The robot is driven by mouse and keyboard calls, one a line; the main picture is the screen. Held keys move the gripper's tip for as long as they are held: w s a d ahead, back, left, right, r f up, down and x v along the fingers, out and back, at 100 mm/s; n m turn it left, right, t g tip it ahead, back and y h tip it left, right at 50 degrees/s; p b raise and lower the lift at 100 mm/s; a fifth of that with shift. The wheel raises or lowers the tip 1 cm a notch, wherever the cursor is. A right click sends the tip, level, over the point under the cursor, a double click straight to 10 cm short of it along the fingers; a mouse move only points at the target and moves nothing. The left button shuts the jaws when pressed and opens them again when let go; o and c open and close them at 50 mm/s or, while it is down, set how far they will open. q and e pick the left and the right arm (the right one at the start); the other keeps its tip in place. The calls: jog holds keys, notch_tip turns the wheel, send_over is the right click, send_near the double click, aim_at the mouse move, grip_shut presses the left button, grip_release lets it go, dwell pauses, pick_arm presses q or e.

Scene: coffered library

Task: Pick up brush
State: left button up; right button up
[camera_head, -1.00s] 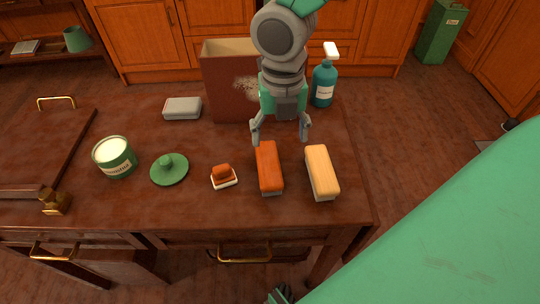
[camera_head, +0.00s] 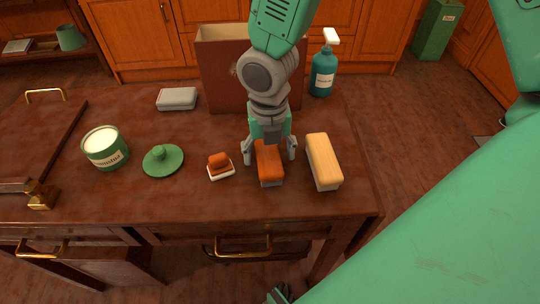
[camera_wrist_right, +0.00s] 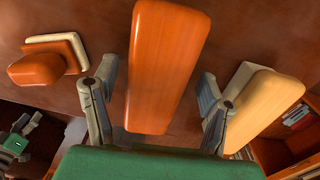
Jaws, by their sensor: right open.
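A long orange-brown brush (camera_head: 268,163) with a pale underside lies on the dark wooden table. A similar light-wood brush (camera_head: 323,160) lies to its right, and a small orange-handled brush (camera_head: 219,166) with a white base lies to its left. My right gripper (camera_head: 269,156) is open, pointing down over the long orange-brown brush, with one finger on each side. In the right wrist view this brush (camera_wrist_right: 165,65) lies between the spread fingers, with a gap beside each. The gripper hides its far end in the head view.
A brown box (camera_head: 222,80) and a teal spray bottle (camera_head: 323,75) stand behind the gripper. A green tin (camera_head: 105,150), a green lid (camera_head: 163,160) and a grey block (camera_head: 177,99) are to the left. The table's front edge is close to the brushes.

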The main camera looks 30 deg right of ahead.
aim_at(268, 149)
jog(key=shift+a+r, duration=0.2)
jog(key=shift+a, duration=0.5)
jog(key=c, duration=1.3)
jog(key=shift+d, duration=0.65)
jog(key=shift+d+r, duration=0.15)
jog(key=shift+r, duration=0.15)
jog(key=r+p, duration=0.1)
jog(key=r, duration=0.2)
jog(key=r+p, duration=0.1)
jog(key=r, duration=0.2)
jog(key=a+r+p, duration=0.1)
jog(key=r, duration=0.2)
jog(key=shift+a+p, duration=0.1)
jog(key=shift+p, duration=0.2)
jog(key=shift+r, duration=0.1)
jog(key=shift+d, duration=0.5)
jog(key=shift+o, duration=0.8)
pick_arm(q)
jog(key=r, duration=0.3)
jog(key=shift+a+r, duration=0.25)
jog(key=shift+r, duration=0.05)
pick_arm(e)
jog(key=shift+a, duration=0.1)
